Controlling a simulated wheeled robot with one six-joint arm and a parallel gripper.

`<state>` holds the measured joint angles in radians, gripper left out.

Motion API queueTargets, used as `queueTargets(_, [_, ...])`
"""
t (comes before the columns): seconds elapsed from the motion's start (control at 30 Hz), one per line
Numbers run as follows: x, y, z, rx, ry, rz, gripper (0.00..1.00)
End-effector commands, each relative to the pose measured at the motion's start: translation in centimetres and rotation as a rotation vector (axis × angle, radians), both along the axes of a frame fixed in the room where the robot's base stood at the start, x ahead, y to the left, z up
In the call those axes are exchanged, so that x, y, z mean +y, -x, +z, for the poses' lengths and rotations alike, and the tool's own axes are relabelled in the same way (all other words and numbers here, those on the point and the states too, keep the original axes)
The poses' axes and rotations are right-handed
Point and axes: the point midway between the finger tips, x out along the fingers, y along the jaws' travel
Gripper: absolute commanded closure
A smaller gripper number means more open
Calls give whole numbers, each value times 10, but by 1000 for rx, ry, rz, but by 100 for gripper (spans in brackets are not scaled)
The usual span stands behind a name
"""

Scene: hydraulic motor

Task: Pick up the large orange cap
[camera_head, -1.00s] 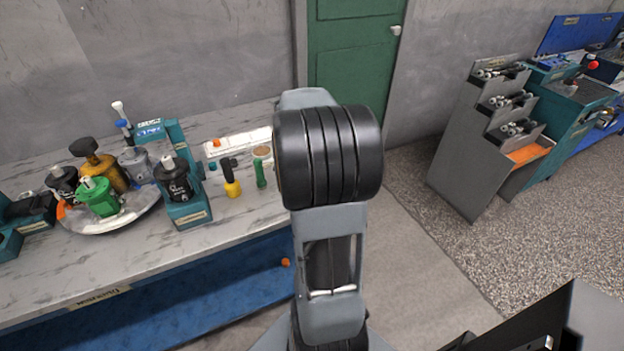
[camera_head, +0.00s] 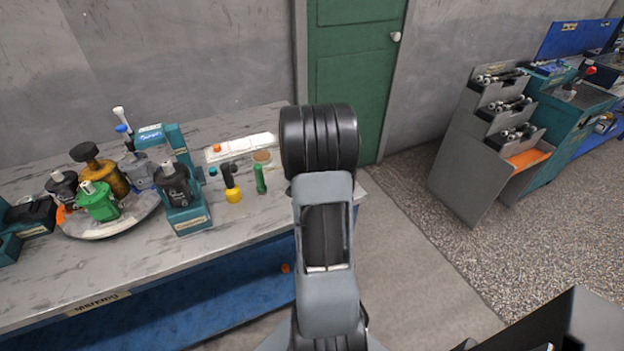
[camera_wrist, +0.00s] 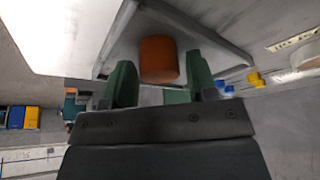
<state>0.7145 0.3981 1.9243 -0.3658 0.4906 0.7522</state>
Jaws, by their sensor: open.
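The large orange cap shows in the wrist view as an orange cylinder (camera_wrist: 158,60), between and beyond the fingertips. My gripper (camera_wrist: 160,82) has two green fingers, spread open with nothing held; I cannot tell how far the cap is from them. In the head view a small orange piece (camera_head: 217,148) sits on the white tray (camera_head: 250,142) at the back of the bench; it looks like the same cap. My gripper is hidden behind my arm in the head view.
The bench (camera_head: 130,240) holds a yellow-based tool (camera_head: 233,195), a green cylinder (camera_head: 260,180), a black motor on a teal stand (camera_head: 188,215) and a round plate (camera_head: 95,232) with several pumps. Another orange piece (camera_head: 285,268) lies low by the blue bench front.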

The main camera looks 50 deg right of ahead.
Motion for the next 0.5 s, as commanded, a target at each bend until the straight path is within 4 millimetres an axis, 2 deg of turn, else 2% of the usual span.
queueTargets(0.3, [-1,0,-4,0,0,0,47])
queueTargets(0.5, [-1,0,-4,0,0,0,66])
